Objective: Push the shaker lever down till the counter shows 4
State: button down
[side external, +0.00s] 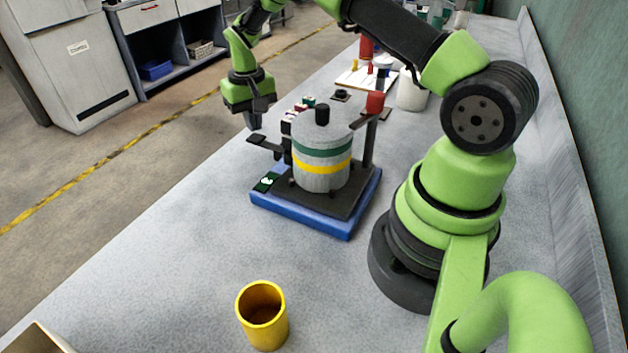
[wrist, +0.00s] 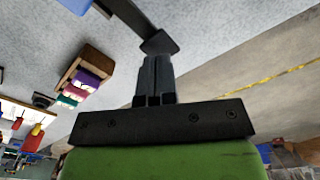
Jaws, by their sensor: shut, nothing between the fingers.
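The shaker is a grey drum (side external: 321,150) with a green and a yellow band, on a dark plate over a blue base (side external: 300,212). Its dark lever (side external: 265,143) sticks out to the left and ends in a flat pad. The lever also shows in the wrist view (wrist: 160,43), with its pad just beyond my fingertips. The small dark green counter (side external: 266,181) is at the base's left corner; its white figure is too small to read. My gripper (side external: 253,126) is shut and empty, close above the lever pad. I cannot tell whether it touches.
A yellow cup (side external: 262,318) stands on the table's near part. Small coloured blocks in a wooden holder (wrist: 70,68) lie beyond the shaker. The table left of the shaker is clear.

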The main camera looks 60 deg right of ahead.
aim_at(256, 137)
jog(key=shift+f, duration=1.65)
jog(key=shift+r, duration=3.05)
jog(key=shift+a+r, duration=0.1)
jog(key=shift+r, duration=0.25)
jog(key=s+a+r+t, duration=0.2)
jog(key=s+a+r, duration=0.2)
jog(key=r, duration=0.5)
jog(key=s+a+r+t, duration=0.1)
jog(key=s+a+r, duration=0.25)
jog(key=r, duration=0.55)
jog(key=s+a+r+n+t+y, duration=0.1)
jog(key=s+a+t, duration=0.1)
jog(key=s, duration=0.7)
jog(key=s+a+r+n+t+y, duration=0.1)
jog(key=s+a, duration=0.3)
jog(key=s, duration=0.4)
jog(key=shift+s+a+r+t, duration=0.25)
jog(key=shift+s+r+t, duration=0.1)
jog(key=shift+r+t, duration=0.3)
